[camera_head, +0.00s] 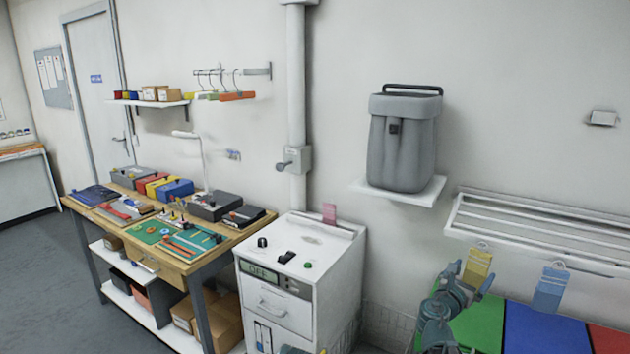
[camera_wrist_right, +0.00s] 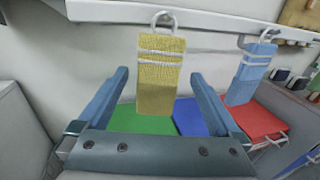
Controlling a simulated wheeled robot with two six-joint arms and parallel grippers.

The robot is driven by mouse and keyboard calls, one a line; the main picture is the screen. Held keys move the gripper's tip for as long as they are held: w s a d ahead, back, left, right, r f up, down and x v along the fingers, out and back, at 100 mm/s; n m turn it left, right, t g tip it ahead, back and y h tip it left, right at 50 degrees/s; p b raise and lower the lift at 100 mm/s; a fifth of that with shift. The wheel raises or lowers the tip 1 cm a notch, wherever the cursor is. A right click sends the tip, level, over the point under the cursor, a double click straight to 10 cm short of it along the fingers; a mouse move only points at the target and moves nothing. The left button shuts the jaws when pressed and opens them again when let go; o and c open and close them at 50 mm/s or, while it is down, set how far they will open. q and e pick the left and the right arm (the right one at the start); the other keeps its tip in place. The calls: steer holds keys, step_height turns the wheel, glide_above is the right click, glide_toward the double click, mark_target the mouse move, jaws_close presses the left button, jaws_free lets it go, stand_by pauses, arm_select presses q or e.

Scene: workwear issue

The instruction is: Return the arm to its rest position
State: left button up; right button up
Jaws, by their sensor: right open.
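My right gripper (camera_head: 468,274) is at the lower right of the head view, in front of a hanging yellow cloth (camera_head: 478,266). In the right wrist view, its two blue-grey fingers (camera_wrist_right: 158,90) are spread wide. The yellow cloth, with pale stripes (camera_wrist_right: 160,80), hangs from a ring beyond and between them. Neither finger appears to touch it. A blue cloth (camera_head: 550,289) hangs to its right, also seen in the right wrist view (camera_wrist_right: 250,75). My left gripper is not recognisable in any view.
A white slatted rack (camera_head: 540,222) is on the wall above the cloths. Green (camera_head: 478,324), blue (camera_head: 540,330) and red (camera_head: 608,340) panels lie below. A white cabinet (camera_head: 335,285) stands left of my arm, and a cluttered workbench (camera_head: 190,262) farther left. A grey container (camera_head: 402,145) sits on a wall shelf.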

mark_target(478, 266)
steer(key=shift+x, duration=2.2)
steer(key=shift+s+a, duration=0.1)
steer(key=v, duration=1.4)
steer(key=x, duration=1.3)
steer(key=shift+w, duration=0.3)
steer(key=shift+w+d+r, duration=0.1)
steer(key=shift+d+r, duration=0.1)
steer(key=shift+d, duration=0.25)
steer(key=s+a+p, duration=0.1)
steer(key=s+a, duration=0.4)
steer(key=s, duration=0.3)
steer(key=shift+s+r, duration=0.15)
steer(key=shift+r, duration=0.3)
